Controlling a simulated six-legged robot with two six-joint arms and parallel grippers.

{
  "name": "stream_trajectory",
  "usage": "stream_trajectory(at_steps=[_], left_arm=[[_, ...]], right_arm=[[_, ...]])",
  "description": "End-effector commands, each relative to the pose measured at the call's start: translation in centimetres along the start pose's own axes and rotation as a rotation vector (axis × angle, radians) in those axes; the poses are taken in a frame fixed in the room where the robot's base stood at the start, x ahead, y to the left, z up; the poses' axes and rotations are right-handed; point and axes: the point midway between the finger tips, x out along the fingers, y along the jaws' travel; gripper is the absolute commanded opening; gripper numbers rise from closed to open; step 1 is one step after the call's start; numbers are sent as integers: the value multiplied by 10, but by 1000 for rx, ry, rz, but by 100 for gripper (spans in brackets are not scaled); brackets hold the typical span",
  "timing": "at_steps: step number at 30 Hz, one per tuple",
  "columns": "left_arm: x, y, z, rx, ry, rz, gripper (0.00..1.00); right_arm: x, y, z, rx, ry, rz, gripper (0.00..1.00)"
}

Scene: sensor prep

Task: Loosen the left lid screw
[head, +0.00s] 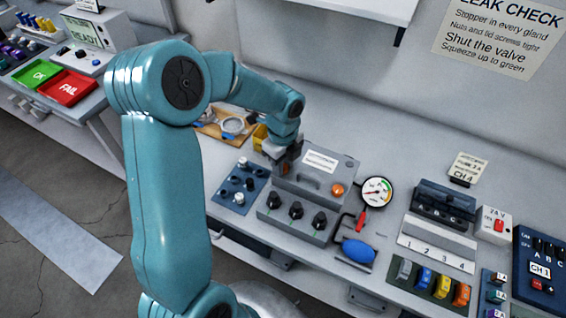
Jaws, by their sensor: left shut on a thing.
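The grey sensor box (316,214) stands on the bench, with a lid (318,180) carrying a white label and a handle. My left arm comes in from the left, and my left gripper (282,164) points down at the left end of the lid. It is shut at the place of the left lid screw, which its fingers hide. An orange knob (338,190) sits at the right of the lid. Several black gland knobs (296,209) line the front of the box. My right gripper is not in view.
A pressure gauge (377,191), a red valve handle (361,220) and a blue squeeze bulb (358,251) are right of the box. A blue tray (224,203) of stoppers lies left. A numbered rack (437,241) and colored blocks stand further right.

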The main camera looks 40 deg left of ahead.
Motion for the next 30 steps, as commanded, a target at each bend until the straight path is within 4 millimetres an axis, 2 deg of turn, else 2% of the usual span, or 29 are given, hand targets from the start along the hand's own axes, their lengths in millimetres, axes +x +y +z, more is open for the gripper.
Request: stream_trajectory(at_steps=[8,30], left_arm=[[2,-1,0,-206,0,-3,0],[2,-1,0,-909,3,-3,0]], right_arm=[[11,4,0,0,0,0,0],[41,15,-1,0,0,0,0]])
